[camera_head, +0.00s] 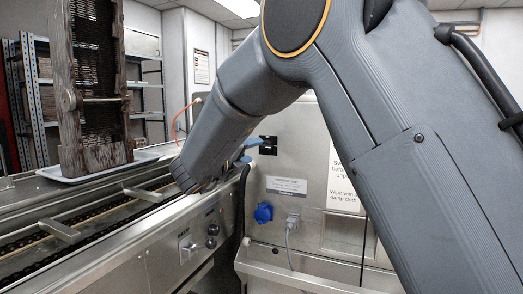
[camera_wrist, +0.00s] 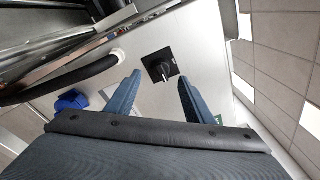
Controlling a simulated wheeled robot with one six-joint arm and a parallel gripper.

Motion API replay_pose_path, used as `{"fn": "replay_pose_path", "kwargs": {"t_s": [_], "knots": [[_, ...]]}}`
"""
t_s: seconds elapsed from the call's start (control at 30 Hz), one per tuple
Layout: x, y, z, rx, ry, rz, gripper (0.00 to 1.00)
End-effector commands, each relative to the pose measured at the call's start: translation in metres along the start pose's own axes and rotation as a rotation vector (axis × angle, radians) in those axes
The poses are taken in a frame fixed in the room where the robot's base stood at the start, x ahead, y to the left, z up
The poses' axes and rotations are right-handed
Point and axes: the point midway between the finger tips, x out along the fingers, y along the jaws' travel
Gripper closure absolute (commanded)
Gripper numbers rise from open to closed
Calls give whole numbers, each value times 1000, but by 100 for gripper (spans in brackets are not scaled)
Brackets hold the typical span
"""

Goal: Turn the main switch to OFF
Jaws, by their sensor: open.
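The main switch (camera_wrist: 162,66) is a black rotary knob on a black square plate, set on a steel panel. In the wrist view it shows between my open fingers, slightly beyond their tips. In the head view the black switch plate (camera_head: 269,146) is partly covered by a blue fingertip. My gripper (camera_wrist: 159,77) is open and empty, its two blue fingers spread on either side of the knob. The gap in depth between the tips and the knob cannot be told. In the head view my gripper (camera_head: 251,150) is mostly hidden behind my arm. I cannot read the switch's markings.
A blue socket (camera_head: 264,213) and a grey plug with cable (camera_head: 292,220) sit below on the panel. A black hose (camera_head: 243,200) runs down beside it. The steel conveyor (camera_head: 90,225) lies at left, with a tray and a tall worn mould frame (camera_head: 92,90) behind.

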Motion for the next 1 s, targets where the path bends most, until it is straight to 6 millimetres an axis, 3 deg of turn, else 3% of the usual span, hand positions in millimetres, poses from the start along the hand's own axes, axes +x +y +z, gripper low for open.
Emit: {"fn": "replay_pose_path", "kwargs": {"t_s": [0.17, 0.6, 1.0], "knots": [[7, -2, 0, 36, 22, -21, 52], [67, -3, -1, 32, 19, -19, 52], [75, -3, -1, 31, 18, -18, 54]]}}
